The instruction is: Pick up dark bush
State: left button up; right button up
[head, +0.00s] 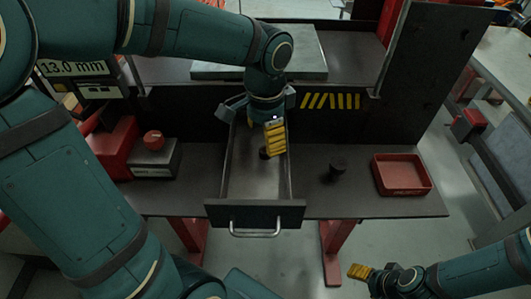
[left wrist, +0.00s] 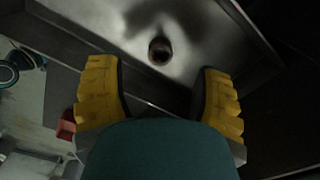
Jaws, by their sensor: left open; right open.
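A small dark bush (head: 264,154) stands on the floor of the open drawer (head: 253,180). In the left wrist view the bush (left wrist: 160,51) shows as a dark ring with a brownish hollow. My left gripper (head: 272,140) is over the drawer, open and empty. Its yellow fingers partly hide the bush in the head view; in the left wrist view the bush lies beyond the gap between the fingertips (left wrist: 159,72). Another dark round piece (head: 337,171) stands on the bench right of the drawer. My right gripper (head: 360,271) is at the lower right, away from the bench, open and empty.
A red tray (head: 402,175) lies on the bench at the right. A grey box with a red knob (head: 153,141) stands left of the drawer. A dark upright panel with yellow stripes (head: 330,101) is behind.

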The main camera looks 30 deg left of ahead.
aim_at(265, 150)
pick_arm(q)
notch_tip(265, 150, down, 5)
jog(key=shift+r+b, duration=0.1)
jog(key=shift+b, duration=0.55)
grip_shut()
